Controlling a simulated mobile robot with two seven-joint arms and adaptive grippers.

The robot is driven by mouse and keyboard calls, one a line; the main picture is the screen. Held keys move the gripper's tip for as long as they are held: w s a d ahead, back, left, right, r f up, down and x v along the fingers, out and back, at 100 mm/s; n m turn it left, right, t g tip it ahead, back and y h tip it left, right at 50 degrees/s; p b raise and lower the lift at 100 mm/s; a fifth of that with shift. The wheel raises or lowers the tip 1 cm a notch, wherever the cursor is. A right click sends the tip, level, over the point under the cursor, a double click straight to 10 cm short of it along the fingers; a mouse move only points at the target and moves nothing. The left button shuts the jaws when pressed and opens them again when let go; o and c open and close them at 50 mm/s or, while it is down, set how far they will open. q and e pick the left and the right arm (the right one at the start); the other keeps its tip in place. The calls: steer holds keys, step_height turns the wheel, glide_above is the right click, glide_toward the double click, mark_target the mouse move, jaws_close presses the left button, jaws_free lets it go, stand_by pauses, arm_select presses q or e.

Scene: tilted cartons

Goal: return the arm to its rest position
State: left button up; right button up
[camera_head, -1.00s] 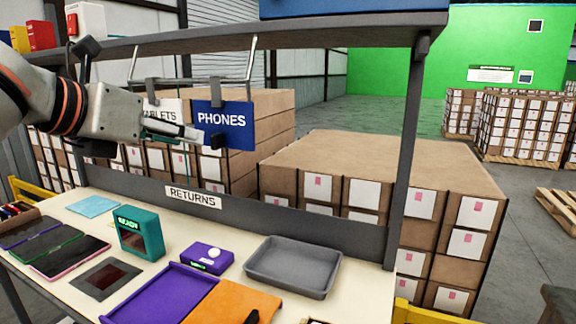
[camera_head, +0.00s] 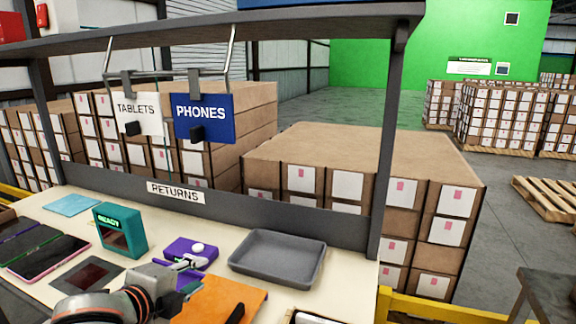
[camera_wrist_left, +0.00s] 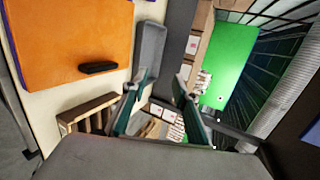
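My left arm comes in low at the bottom of the head view, over the front of the returns bench (camera_head: 330,288). My left gripper (camera_head: 188,268) is in front of the purple box with a white button and partly covers the purple tray. In the left wrist view the two teal fingers of my left gripper (camera_wrist_left: 158,92) stand apart with nothing between them. The blue PHONES sign (camera_head: 202,118) and the white TABLETS sign (camera_head: 137,114) hang from the rail, clear of the gripper. My right gripper is not in view.
On the bench are a grey tray (camera_head: 278,257), a teal READY device (camera_head: 120,230), a purple button box (camera_head: 190,252), an orange board (camera_head: 222,302) and tablets (camera_head: 48,256). The shelf post (camera_head: 392,140) stands at the right. Stacked cartons (camera_head: 370,165) are behind.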

arm_select(q)
steer(key=s+a+f+n+g+y, duration=0.35)
steer(key=s+a+f+n, duration=0.4)
steer(key=s+f, duration=0.35)
steer(key=s+a+f+n+g+y, duration=0.2)
steer(key=s+a+f+n+y, duration=0.2)
steer(key=s+a+f+n, duration=0.6)
steer(key=d+f+t+h, duration=0.4)
steer(key=d+f+h, duration=0.3)
steer(key=d+f, duration=0.8)
steer(key=shift+w+d+f, duration=0.15)
steer(key=shift+d+f, duration=0.1)
steer(key=shift+d, duration=0.7)
